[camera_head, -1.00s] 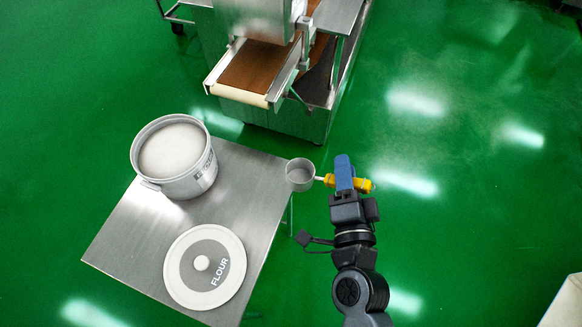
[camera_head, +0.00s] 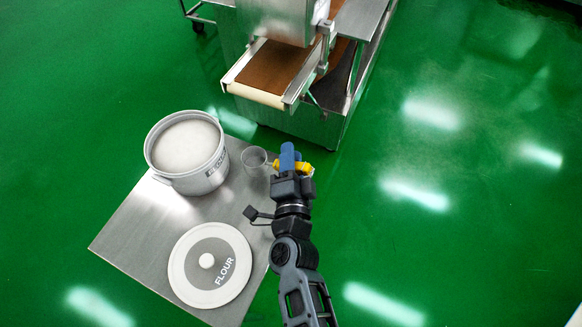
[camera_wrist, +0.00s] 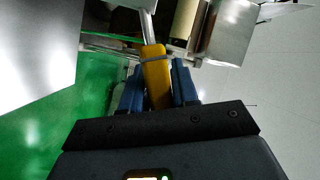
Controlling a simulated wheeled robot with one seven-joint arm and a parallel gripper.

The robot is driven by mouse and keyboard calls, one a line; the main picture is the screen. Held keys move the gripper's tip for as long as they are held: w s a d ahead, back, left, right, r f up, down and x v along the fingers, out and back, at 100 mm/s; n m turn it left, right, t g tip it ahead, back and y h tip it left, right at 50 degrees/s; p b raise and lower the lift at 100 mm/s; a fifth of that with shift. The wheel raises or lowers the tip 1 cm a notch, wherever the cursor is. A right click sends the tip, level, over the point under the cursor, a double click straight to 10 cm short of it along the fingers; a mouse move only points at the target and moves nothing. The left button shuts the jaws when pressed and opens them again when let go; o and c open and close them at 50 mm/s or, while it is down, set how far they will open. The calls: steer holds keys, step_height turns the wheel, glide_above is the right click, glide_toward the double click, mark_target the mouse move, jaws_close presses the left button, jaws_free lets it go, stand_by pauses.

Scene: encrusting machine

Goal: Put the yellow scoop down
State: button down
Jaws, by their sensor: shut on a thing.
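The yellow scoop has a yellow handle (camera_head: 290,164) and a grey metal cup (camera_head: 254,157). My gripper (camera_head: 288,155), with blue fingers, is shut on the yellow handle, which also shows between the fingers in the wrist view (camera_wrist: 156,75). The cup points left and appears over the right edge of the steel table (camera_head: 135,235). I cannot tell its height above the table. In the wrist view the cup is out of sight and only part of the metal shaft shows.
A white pot (camera_head: 205,180) of flour stands at the table's back. A round lid marked FLOUR (camera_head: 185,268) lies at the front right. Bare steel shows left of the lid and between lid and pot. A machine with a brown conveyor (camera_head: 270,72) stands behind.

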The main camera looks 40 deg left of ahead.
steer(key=shift+f+b, duration=1.25)
steer(key=shift+f, duration=0.75)
steer(key=shift+f, duration=0.2)
steer(key=c, duration=0.8)
jaws_free()
steer(key=shift+c, duration=0.2)
steer(key=shift+r, duration=0.1)
steer(key=shift+s+r, duration=0.1)
steer(key=p+v, duration=0.1)
steer(key=v, duration=1.1)
